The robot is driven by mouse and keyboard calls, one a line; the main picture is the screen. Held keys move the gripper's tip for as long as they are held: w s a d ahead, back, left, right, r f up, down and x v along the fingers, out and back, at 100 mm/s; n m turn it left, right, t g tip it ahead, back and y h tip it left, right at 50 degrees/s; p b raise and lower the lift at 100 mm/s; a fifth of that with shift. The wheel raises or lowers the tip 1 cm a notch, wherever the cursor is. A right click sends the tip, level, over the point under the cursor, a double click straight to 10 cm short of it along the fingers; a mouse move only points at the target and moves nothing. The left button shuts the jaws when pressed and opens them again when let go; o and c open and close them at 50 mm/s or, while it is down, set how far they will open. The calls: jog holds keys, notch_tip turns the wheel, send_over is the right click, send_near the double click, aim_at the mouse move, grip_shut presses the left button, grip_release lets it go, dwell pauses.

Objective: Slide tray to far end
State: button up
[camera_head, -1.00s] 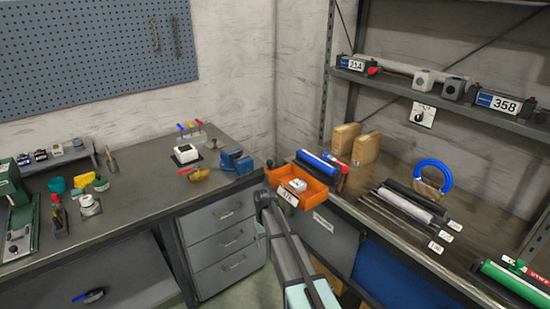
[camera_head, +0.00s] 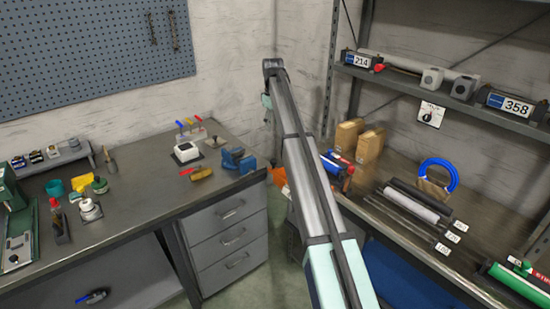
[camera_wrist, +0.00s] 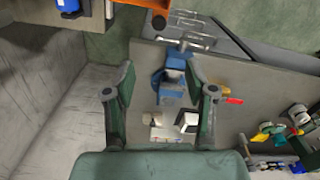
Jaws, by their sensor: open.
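The orange tray (camera_head: 279,176) is mostly hidden behind my arm in the head view; only a small orange part shows, near the front left corner of the right bench. In the head view my arm rises upright in front of the corner.
The blue vise also shows in the head view (camera_head: 238,160), at the left bench's right end. A white box (camera_head: 187,152) stands beside it.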

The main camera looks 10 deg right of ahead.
aim_at(273, 161)
notch_tip(273, 161, down, 17)
jog(key=p, duration=0.5)
jog(key=shift+w, duration=0.15)
grip_shut()
